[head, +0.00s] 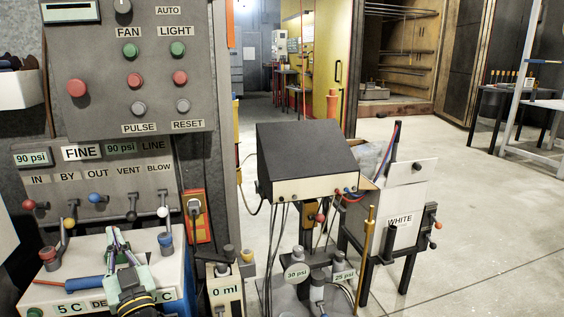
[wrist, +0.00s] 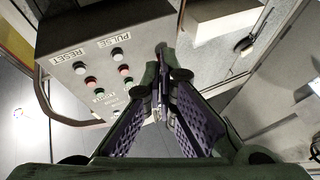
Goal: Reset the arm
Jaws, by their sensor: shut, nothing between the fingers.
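My gripper (head: 118,243) is at the lower left of the head view, above a white box with dials and levers (head: 60,268). Its green fingers with purple pads fill the middle of the wrist view (wrist: 162,82). The fingers are shut with nothing between them. The wrist view also shows the grey control panel (wrist: 105,60), upside down, to the left of the fingers. The gripper does not touch that panel. Part of the white box is hidden behind my arm.
The control panel (head: 142,70) has FAN, LIGHT, PULSE and RESET buttons. Below it is a row of valve levers (head: 97,198). A black-topped box (head: 305,160) with cables stands right of my gripper, near a white-labelled stand (head: 402,193). Open concrete floor (head: 490,220) lies to the right.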

